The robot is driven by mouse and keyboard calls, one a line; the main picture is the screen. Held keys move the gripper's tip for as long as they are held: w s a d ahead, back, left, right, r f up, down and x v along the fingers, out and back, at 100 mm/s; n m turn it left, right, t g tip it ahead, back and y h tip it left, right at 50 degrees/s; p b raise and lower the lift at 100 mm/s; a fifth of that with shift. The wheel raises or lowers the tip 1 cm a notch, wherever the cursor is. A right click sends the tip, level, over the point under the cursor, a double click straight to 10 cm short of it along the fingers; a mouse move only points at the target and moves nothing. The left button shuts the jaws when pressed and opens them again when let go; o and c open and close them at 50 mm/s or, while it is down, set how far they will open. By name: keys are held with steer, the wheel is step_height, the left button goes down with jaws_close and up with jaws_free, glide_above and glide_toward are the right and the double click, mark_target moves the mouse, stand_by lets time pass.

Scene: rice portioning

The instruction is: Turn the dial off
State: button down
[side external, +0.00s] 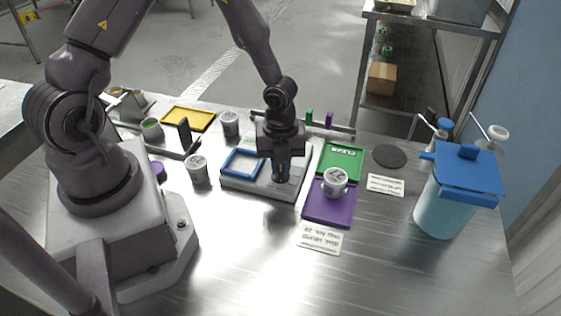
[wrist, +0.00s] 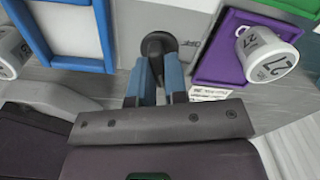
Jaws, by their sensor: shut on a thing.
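The dial (wrist: 158,43) is a dark round knob on the light grey device (side external: 233,184). In the side external view my gripper hides it. My gripper (side external: 289,178) points down at the right part of the device. In the wrist view my gripper (wrist: 158,64) has its two blue-grey fingers at the dial's near side, shut on the dial. The dial's rim shows beyond the fingertips. A marking lies to the right of the dial, too small to read.
A blue frame (side external: 235,164) sits on the device's left part. Purple (side external: 318,211) and green (side external: 347,151) trays stand close on the right, with a white labelled cup (side external: 335,182) on the purple one. Another cup (side external: 198,169) stands left. A blue-lidded container (side external: 442,205) is far right.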

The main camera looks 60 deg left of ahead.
steer(key=n, duration=0.4)
steer(key=shift+n, duration=0.4)
steer(key=n, duration=0.4)
steer(key=shift+w+d, duration=0.1)
steer(key=n, duration=0.5)
steer(key=shift+w+n, duration=0.1)
steer(key=shift+n, duration=2)
steer(key=c, duration=1.1)
jaws_free()
steer(key=shift+c, duration=0.2)
step_height(320, 180, up, 13)
